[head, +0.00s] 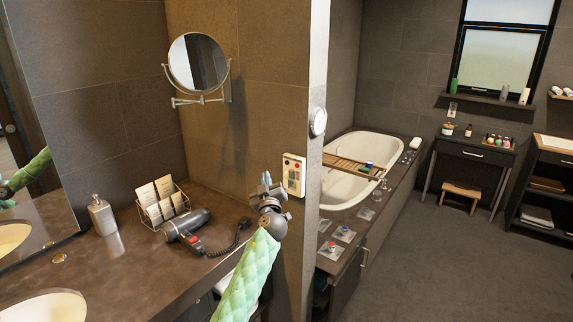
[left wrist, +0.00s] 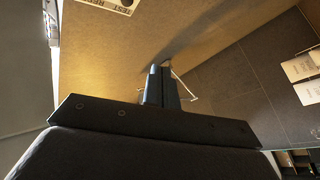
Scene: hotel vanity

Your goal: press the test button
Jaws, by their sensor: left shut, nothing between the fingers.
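A small cream wall unit (head: 293,176) with red and dark spots on its face is fixed to the end of the tan tiled wall. Its lower edge with printed "TEST" and "RESET" lettering shows at the top of the left wrist view (left wrist: 112,4); the buttons are cut off there. My left gripper (head: 265,182) is shut and empty, just left of the unit in the head view and apart from it in the picture. Its closed fingers (left wrist: 161,70) point at the bare tan wall in the left wrist view. My right gripper is not in view.
A hair dryer (head: 188,225) with a coiled cord, a wire rack of cards (head: 160,203) and a soap dispenser (head: 102,215) stand on the dark counter (head: 120,262). A round mirror (head: 197,62) juts from the wall. A bathtub (head: 350,185) lies beyond the wall edge.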

